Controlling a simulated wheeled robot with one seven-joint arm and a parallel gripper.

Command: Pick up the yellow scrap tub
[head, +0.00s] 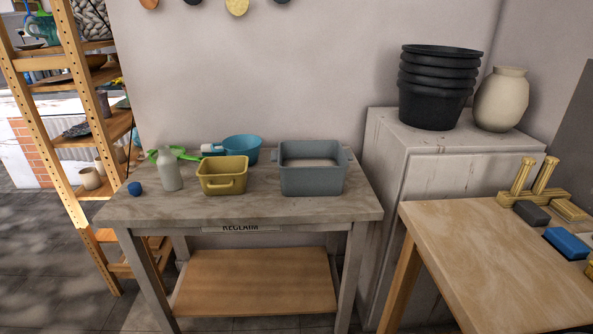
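The yellow scrap tub (222,178) stands upright on the grey reclaim table (330,211) in the head view. It is a small rectangular tub with a handle on its front side. A grey tub (312,182) with two side handles stands just to its right. A blue bowl (242,149) is behind it. A pale bottle (169,171) stands to its left. My gripper is not in view.
A small blue item (135,188) and a green item (160,153) are on the table's left side. The table's front strip is clear. A wooden table (480,260) is at right, a cabinet (450,165) behind it, and a wooden shelf (75,190) at left.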

